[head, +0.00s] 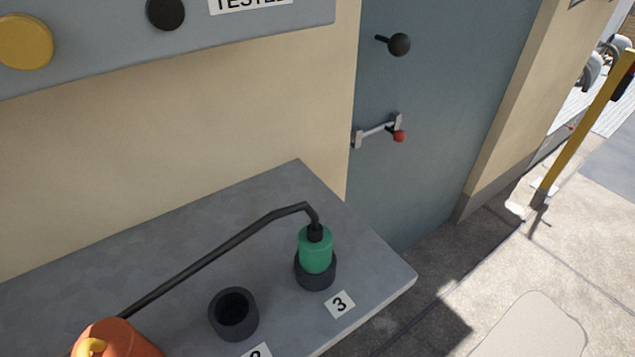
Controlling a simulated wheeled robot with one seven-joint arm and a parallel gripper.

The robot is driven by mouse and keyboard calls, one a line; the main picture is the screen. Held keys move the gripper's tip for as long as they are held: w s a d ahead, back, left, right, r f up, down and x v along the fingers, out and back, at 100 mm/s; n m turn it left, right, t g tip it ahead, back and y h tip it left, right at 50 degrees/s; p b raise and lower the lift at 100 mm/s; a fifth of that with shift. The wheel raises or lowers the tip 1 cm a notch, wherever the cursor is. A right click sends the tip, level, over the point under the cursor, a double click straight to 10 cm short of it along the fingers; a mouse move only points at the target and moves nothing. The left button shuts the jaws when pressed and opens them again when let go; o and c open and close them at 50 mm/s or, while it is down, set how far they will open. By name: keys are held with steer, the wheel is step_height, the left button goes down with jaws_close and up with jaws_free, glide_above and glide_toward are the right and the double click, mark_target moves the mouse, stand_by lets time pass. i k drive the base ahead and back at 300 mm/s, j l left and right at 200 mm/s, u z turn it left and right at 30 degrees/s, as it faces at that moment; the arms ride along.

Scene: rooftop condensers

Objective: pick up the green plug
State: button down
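The green plug (315,250) stands upright in a dark round socket (316,274) near the right end of the grey ledge. A black cable (215,256) leaves its top, bends, and runs down to the left toward an orange object (118,338). A label reading 3 (340,304) lies in front of this socket. My gripper is not in view, so how it stands to the plug cannot be seen.
An empty dark socket (234,313) stands left of the plug. The grey ledge (377,264) ends at a corner on the right. Behind are a beige wall (180,150) and a blue-grey door (435,95) with a latch (376,131). A yellow post (585,130) stands far right.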

mark_target(315, 247)
steer(key=l+u, duration=0.1)
steer(key=l, duration=1.15)
